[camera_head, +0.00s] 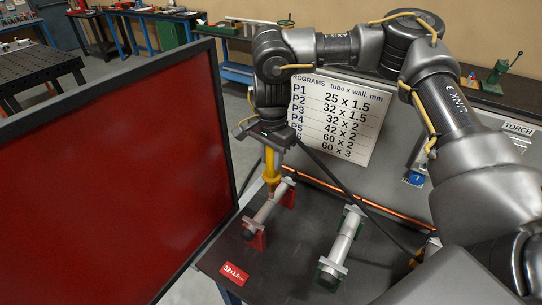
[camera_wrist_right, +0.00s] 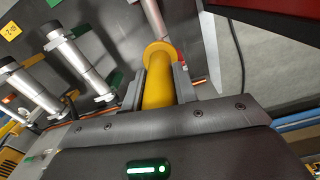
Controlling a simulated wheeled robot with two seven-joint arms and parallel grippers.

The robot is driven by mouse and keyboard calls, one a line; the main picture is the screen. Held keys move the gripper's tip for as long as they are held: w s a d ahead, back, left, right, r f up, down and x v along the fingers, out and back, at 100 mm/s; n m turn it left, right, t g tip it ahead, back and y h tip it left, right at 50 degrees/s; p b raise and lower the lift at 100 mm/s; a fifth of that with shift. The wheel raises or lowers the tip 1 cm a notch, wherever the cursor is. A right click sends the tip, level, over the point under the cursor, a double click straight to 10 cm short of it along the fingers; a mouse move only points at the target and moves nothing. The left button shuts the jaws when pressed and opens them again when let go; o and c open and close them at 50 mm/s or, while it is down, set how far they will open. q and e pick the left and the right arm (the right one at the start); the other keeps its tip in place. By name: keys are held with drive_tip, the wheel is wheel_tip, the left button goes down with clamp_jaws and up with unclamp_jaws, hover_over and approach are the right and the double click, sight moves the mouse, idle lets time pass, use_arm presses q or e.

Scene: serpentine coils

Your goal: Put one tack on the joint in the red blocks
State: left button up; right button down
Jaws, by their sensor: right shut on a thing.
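My right gripper (camera_head: 270,150) is shut on a yellow torch (camera_head: 270,172), held pointing down. In the right wrist view the torch's yellow handle and round flange (camera_wrist_right: 158,78) sit between the two fingers. The red blocks (camera_head: 258,241) hold a grey tube (camera_head: 267,210) lying at a slant on the dark bench. The torch's lower end is over the tube's upper part, close to the far red block (camera_head: 288,197). I cannot tell whether it touches. The joint itself is too small to make out. My left gripper is not in view.
A second tube (camera_head: 345,236) lies in green blocks (camera_head: 329,281) to the right. A red "32x1.5" label (camera_head: 233,273) is at the bench's front. A copper-coloured rod (camera_head: 365,205) runs behind. A program board (camera_head: 337,120) stands at the back. A large dark red panel (camera_head: 110,180) fills the left.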

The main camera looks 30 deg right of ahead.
drive_tip(key=shift+w, duration=0.2)
drive_tip(key=shift+w+f, duration=0.15)
drive_tip(key=shift+w, duration=0.05)
drive_tip(key=shift+s+f, duration=0.15)
drive_tip(key=shift+s, duration=0.15)
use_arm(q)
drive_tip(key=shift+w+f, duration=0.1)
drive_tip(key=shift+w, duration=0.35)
use_arm(e)
drive_tip(key=shift+w+f, duration=0.1)
drive_tip(key=shift+f, duration=0.05)
use_arm(q)
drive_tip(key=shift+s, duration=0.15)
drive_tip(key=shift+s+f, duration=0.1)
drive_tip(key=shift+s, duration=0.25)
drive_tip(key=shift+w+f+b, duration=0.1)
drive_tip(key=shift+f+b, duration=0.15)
drive_tip(key=shift+b, duration=0.15)
use_arm(e)
drive_tip(key=shift+f, duration=0.65)
drive_tip(key=shift+s+a+f, duration=0.1)
drive_tip(key=shift+s+f, duration=0.1)
drive_tip(key=shift+f, duration=0.05)
idle(2.7)
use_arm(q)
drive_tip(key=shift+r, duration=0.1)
use_arm(e)
drive_tip(key=shift+r, duration=0.15)
